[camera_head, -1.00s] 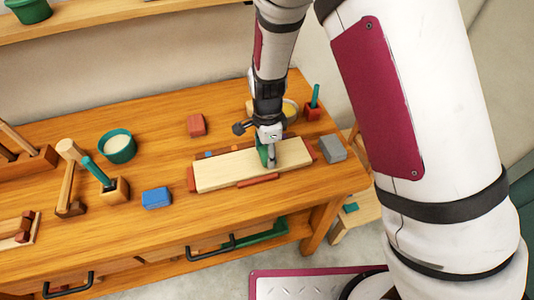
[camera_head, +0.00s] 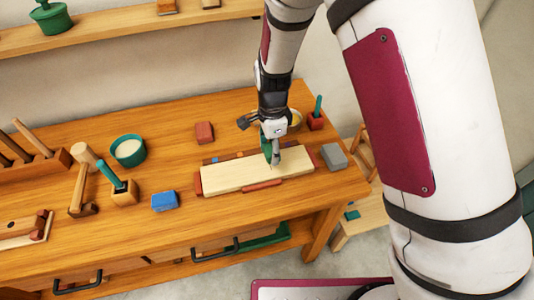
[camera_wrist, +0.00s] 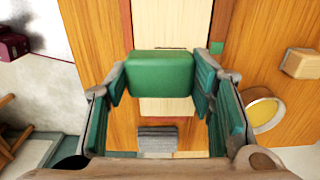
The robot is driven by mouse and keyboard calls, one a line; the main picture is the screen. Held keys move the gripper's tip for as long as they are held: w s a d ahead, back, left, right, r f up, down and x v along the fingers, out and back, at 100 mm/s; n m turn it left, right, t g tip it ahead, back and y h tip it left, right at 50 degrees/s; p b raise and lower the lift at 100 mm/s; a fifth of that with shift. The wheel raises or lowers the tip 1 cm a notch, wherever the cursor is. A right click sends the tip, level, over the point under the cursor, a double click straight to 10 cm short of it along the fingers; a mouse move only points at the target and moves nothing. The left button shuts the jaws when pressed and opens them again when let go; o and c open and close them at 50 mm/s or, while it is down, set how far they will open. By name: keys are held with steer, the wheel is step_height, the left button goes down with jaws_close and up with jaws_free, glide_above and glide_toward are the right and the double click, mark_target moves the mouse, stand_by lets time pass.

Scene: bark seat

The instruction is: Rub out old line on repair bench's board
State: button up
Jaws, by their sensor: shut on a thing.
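The board (camera_head: 225,179), a long pale plank between reddish end blocks, lies flat on the repair bench (camera_head: 110,235). It also shows in the wrist view (camera_wrist: 172,22). My gripper (camera_head: 272,158) points down over the right half of the board. It is shut on a green block (camera_wrist: 160,73), held between both fingers. The block covers part of the board in the wrist view. I cannot tell whether the block touches the board.
A blue block (camera_head: 164,201) and a red block (camera_head: 204,132) lie near the board. A grey block (camera_head: 333,157) is right of it. A teal bowl (camera_head: 128,151), a wooden mallet (camera_head: 82,182) and a holder (camera_head: 124,193) stand left. The bench front between drawers and board is clear.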

mark_target(271, 168)
steer(key=shift+f+b, duration=0.55)
steer(key=shift+f, duration=1.95)
steer(key=shift+f, duration=0.6)
steer(key=shift+w, duration=0.1)
